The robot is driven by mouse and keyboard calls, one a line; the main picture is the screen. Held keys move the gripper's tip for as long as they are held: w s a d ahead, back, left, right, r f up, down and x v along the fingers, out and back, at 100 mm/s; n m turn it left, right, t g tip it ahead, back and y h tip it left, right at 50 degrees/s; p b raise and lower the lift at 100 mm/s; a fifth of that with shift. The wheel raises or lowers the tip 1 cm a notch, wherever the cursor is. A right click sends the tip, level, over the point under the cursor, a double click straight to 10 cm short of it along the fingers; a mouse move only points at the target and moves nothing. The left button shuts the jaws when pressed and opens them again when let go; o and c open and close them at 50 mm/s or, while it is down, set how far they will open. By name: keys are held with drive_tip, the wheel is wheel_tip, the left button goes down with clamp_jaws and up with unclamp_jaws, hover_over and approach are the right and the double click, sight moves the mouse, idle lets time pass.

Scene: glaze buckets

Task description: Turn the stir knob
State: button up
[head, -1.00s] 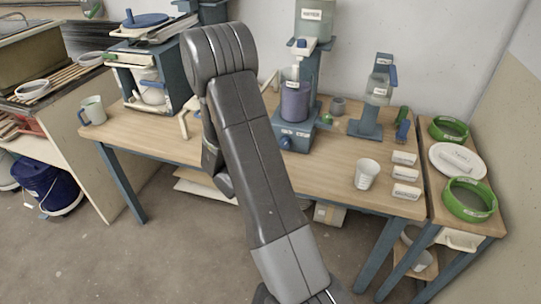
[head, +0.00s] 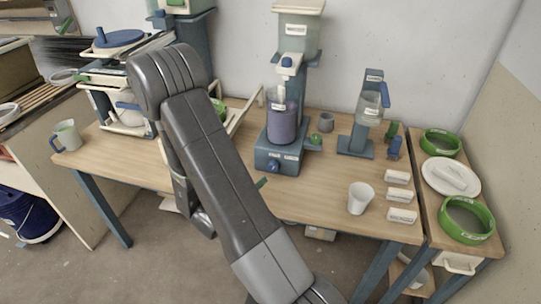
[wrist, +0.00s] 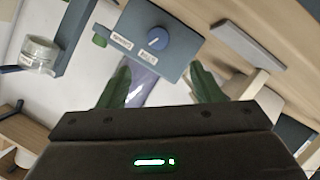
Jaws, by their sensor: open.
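The stir knob (head: 273,168) is a small blue dial on the front of a blue stirrer base (head: 293,162). A purple vessel (head: 282,128) stands on that base. In the wrist view, which is turned over, the knob (wrist: 157,38) shows on the base face beside white labels, past my fingertips. My gripper (wrist: 160,85) has two green fingers spread apart, with nothing between them but the purple vessel farther behind. In the head view my arm hides most of the gripper; a green fingertip shows just below and left of the knob.
A white cup (head: 360,198) and several label blocks (head: 399,194) are to the right on the table. A blue stand with a clear jar (head: 370,105) is behind them. A water tank (head: 297,32) rises above the stirrer. The table front is mostly clear.

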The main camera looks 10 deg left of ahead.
sight(272, 170)
drive_tip(key=shift+w+d, duration=0.15)
drive_tip(key=shift+w, duration=0.2)
drive_tip(key=p+x, duration=0.2)
drive_tip(key=x, duration=1)
drive_tip(key=shift+w+d+f, duration=0.15)
drive_tip(key=shift+w+d, duration=0.05)
drive_tip(key=shift+w, duration=0.15)
drive_tip(key=c, duration=1)
drive_tip(key=shift+f+b, duration=0.15)
drive_tip(key=shift+b, duration=0.4)
